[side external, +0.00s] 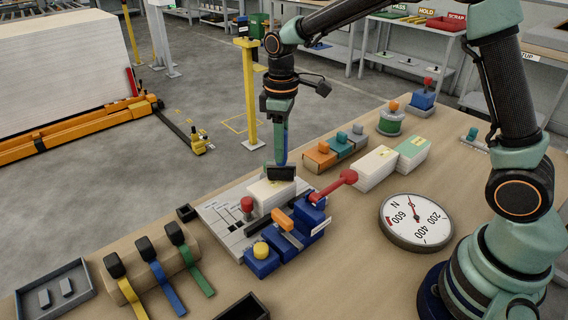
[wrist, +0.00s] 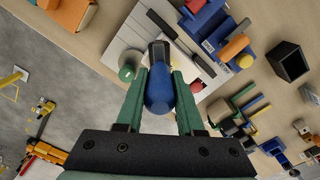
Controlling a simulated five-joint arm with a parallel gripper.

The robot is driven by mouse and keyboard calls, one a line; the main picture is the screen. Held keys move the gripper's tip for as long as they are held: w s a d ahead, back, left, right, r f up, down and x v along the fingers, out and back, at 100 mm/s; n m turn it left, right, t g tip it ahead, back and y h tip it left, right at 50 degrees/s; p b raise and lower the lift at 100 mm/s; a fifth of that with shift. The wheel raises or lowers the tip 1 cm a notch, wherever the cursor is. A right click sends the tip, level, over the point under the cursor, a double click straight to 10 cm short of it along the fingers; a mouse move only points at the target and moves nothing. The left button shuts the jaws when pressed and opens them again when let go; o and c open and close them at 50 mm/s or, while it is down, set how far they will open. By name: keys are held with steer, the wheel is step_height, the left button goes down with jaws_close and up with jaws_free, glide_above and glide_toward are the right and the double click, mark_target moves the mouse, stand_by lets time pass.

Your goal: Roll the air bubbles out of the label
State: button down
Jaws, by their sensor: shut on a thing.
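My gripper (side external: 280,125) points down over the bench and is shut on a tool with a blue handle (wrist: 160,92). The tool has a wide black head (side external: 281,173), which also shows beyond the fingers in the wrist view (wrist: 158,52). My gripper (wrist: 160,80) has a green finger on each side of the handle. The black head is at the top of a white block (side external: 268,196) on a light grey slotted plate (side external: 222,218). I cannot tell whether it touches the block. I cannot make out the label or any bubbles on it.
A red knob (side external: 247,204) stands in front of the block. Blue fixtures (side external: 262,262) and a red-ended handle (side external: 347,178) are close to its right. A dial scale (side external: 415,221), a tool rack (side external: 150,268) and a grey tray (side external: 55,292) are farther off.

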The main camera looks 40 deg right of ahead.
steer(key=shift+a, duration=1.35)
steer(key=shift+d, duration=1.6)
steer(key=shift+d+r, duration=0.2)
steer(key=shift+r, duration=0.4)
steer(key=shift+d+r, duration=0.15)
steer(key=shift+r, duration=3.35)
